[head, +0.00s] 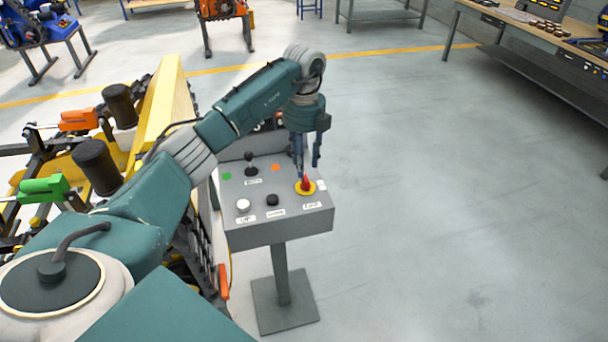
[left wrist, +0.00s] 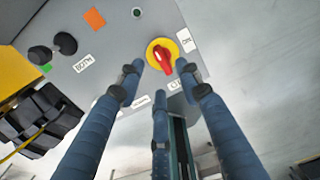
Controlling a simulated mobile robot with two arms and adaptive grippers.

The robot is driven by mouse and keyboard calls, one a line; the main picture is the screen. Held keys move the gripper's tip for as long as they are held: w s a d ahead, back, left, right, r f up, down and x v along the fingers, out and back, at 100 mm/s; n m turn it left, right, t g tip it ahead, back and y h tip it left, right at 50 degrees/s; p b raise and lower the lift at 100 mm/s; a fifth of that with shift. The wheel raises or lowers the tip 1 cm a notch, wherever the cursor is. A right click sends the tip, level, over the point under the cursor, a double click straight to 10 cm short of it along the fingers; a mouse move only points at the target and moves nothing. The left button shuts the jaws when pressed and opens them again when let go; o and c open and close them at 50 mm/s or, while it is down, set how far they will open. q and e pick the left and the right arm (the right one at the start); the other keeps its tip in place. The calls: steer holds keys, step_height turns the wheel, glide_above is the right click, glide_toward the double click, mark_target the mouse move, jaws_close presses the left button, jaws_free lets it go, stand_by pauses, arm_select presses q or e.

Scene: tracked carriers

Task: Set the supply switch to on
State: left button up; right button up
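The supply switch appears to be the red rotary knob on a round yellow plate (head: 306,186), on the right side of a grey control box (head: 275,234) on a pedestal. In the left wrist view the red knob (left wrist: 163,57) shows clearly; its bar runs nearly up and down in the picture, tilted slightly. My left gripper (head: 308,167) points down just above the knob. Its three blue fingers (left wrist: 163,84) are spread apart, with nothing between them, and their tips appear short of the knob. My right gripper is not in view.
The box also carries a black lever (head: 251,165), a white button (head: 243,205), a black knob (head: 273,199) and label plates. A yellow-framed machine (head: 165,105) stands close at left. The floor to the right is clear up to a workbench (head: 540,35).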

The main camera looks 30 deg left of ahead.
mark_target(305, 181)
arm_select(q)
step_height(305, 181, down, 6)
steer(key=shift+f+p, duration=0.15)
steer(key=shift+p, duration=0.5)
steer(key=shift+c, duration=0.5)
jaws_close()
